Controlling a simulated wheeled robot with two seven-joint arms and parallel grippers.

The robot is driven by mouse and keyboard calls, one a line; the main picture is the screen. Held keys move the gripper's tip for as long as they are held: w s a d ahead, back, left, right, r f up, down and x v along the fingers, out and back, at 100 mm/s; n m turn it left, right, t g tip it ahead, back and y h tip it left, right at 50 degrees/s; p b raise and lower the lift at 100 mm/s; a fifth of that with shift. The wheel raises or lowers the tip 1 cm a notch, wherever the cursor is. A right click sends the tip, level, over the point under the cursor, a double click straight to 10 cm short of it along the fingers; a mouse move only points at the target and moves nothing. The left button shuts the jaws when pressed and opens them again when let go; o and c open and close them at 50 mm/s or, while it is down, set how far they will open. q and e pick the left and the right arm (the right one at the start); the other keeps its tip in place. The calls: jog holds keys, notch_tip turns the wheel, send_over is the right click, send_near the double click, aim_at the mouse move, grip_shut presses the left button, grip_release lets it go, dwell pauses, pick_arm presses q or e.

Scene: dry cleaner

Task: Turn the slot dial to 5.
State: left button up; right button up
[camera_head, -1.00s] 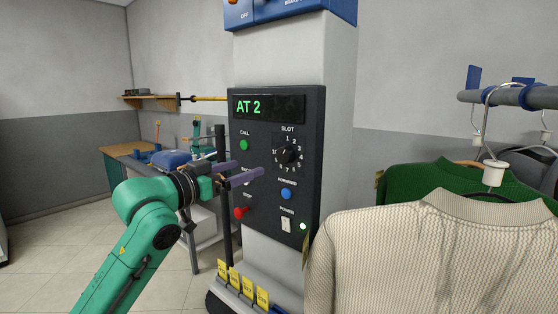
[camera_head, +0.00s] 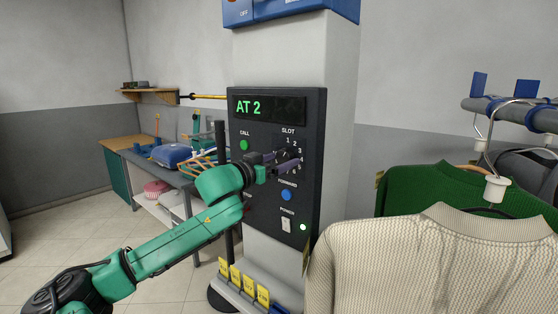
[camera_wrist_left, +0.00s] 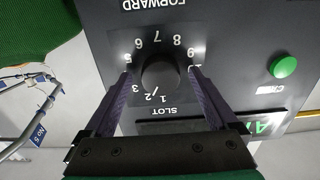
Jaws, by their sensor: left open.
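The slot dial (camera_head: 290,155) is a black round knob on the dark control panel (camera_head: 262,106), ringed by white numbers. The panel's display reads AT 2 in green. In the left wrist view the dial (camera_wrist_left: 160,74) appears upside down, with the 5 at its left side. My left gripper (camera_head: 283,158) is at the dial, its dark purple fingers open. In the left wrist view the fingers (camera_wrist_left: 160,80) stand on either side of the dial, with gaps between them and it. My right gripper is not in view.
A green call button (camera_head: 244,145), a blue forward button (camera_head: 286,195) and a power switch (camera_head: 286,226) are near the dial. Sweaters (camera_head: 430,260) hang on a rail at the right. Yellow tags (camera_head: 236,279) stand below the panel. A table with a blue item (camera_head: 170,156) is behind left.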

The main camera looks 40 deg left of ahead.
pick_arm(q)
jog(key=c, duration=1.4)
jog(key=shift+o, duration=0.2)
jog(key=m+p, duration=0.3)
jog(key=shift+r, duration=0.1)
jog(key=m+p, duration=0.3)
jog(key=m, duration=0.2)
jog(key=shift+a+m, duration=0.15)
jog(key=shift+m, duration=0.25)
jog(key=m+p, duration=0.2)
jog(key=m, duration=0.2)
jog(key=shift+m, duration=0.3)
jog(key=shift+m+p, duration=0.75)
jog(key=shift+m, duration=1.45)
